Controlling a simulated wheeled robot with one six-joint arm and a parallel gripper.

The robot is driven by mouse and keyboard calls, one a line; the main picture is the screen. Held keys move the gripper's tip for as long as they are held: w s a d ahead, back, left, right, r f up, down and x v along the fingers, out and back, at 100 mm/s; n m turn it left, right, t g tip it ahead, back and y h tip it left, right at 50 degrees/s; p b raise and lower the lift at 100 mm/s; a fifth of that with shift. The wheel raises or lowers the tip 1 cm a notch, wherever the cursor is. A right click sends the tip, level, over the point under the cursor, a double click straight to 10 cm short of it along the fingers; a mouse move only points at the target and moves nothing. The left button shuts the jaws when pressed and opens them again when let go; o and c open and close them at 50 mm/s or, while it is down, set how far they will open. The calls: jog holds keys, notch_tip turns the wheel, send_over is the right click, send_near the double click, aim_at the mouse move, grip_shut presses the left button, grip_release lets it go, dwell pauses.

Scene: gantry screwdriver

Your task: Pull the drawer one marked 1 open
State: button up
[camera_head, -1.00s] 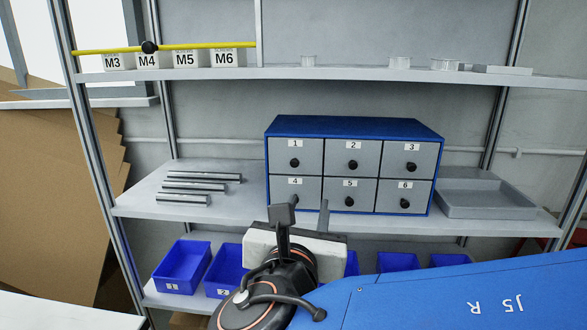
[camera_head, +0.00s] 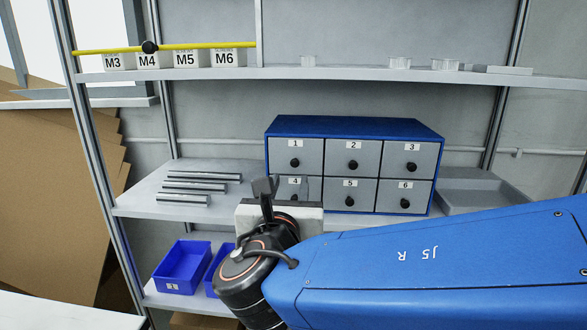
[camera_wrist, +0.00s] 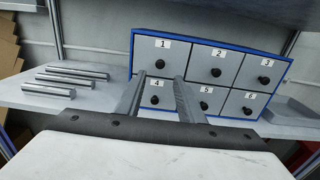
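Drawer 1 (camera_head: 295,156) is the top left drawer of a blue cabinet (camera_head: 355,127) with grey drawer fronts. It is shut, with a black round knob (camera_head: 294,163); the knob also shows in the wrist view (camera_wrist: 160,64). My gripper (camera_head: 283,187) is below drawer 1, in front of drawer 4. In the wrist view my gripper (camera_wrist: 157,84) has its two fingers apart with nothing between them. The fingertips point at the lower edge of drawer 1, below its knob, and appear short of the cabinet. Drawer 4's knob is partly hidden in the head view.
Several metal rods (camera_head: 185,188) lie on the shelf left of the cabinet. A grey tray (camera_head: 480,196) stands to its right. Blue bins (camera_head: 182,265) sit on the lower shelf. The upper shelf (camera_head: 330,72) with M3 to M6 boxes is above the cabinet.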

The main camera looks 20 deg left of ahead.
aim_at(294, 164)
jog(key=x, duration=0.9)
jog(key=shift+d, duration=0.1)
grip_shut()
